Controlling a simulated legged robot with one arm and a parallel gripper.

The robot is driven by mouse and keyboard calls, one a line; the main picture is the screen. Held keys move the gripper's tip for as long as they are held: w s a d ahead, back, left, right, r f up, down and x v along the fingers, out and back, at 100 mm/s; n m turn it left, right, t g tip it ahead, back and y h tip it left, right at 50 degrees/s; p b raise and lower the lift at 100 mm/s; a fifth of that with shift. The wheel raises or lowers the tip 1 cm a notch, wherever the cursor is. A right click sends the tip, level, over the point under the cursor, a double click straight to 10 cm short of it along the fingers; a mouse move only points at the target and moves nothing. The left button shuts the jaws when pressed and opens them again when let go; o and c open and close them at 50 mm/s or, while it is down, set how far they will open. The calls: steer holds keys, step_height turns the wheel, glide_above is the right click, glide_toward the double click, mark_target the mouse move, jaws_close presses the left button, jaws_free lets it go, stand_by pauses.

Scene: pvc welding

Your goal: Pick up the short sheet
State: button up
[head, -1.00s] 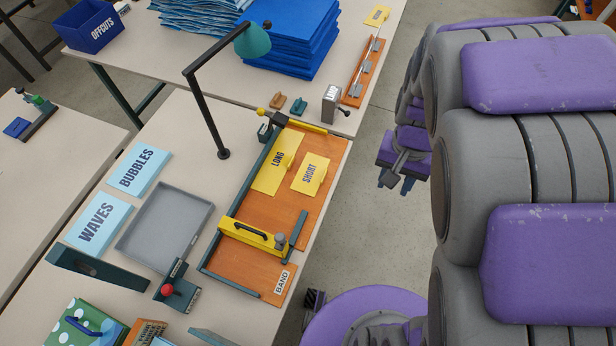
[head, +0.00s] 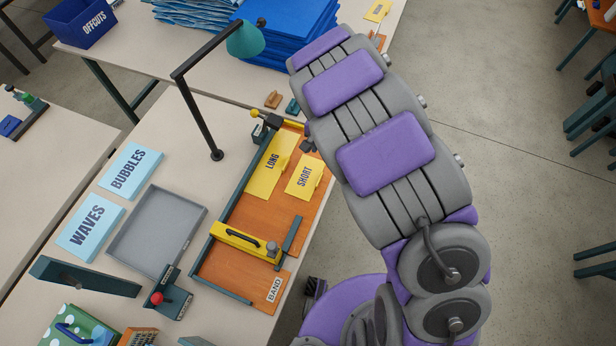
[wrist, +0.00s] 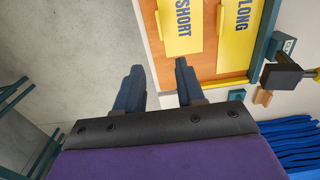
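The yellow sheet marked SHORT (head: 303,177) lies flat on the orange board (head: 262,212) of the bench jig, to the right of the longer yellow sheet marked LONG (head: 271,163). In the wrist view the short sheet (wrist: 181,27) is at the top, beyond my fingertips, with the long sheet (wrist: 238,36) on its right. My gripper (wrist: 156,85) is open and empty, its two dark fingers apart near the board's edge. One finger is over the floor, the other close to the board. In the head view my arm hides most of the gripper.
A yellow bar with a black handle (head: 240,240) crosses the jig. A grey tray (head: 158,232) and light-blue WAVES (head: 90,226) and BUBBLES (head: 130,171) cards lie left. Blue sheets (head: 285,35) are stacked on the far table.

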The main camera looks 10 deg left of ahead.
steer(key=b, duration=0.2)
glide_above(320, 176)
step_height(320, 176, down, 11)
steer(key=shift+a+r, duration=0.1)
steer(key=shift+d+f+b, duration=0.25)
steer(key=shift+f+b, duration=0.1)
steer(key=shift+f, duration=0.45)
step_height(320, 176, down, 4)
steer(key=shift+a+r+b, duration=0.1)
steer(key=shift+b, duration=0.5)
jaws_close()
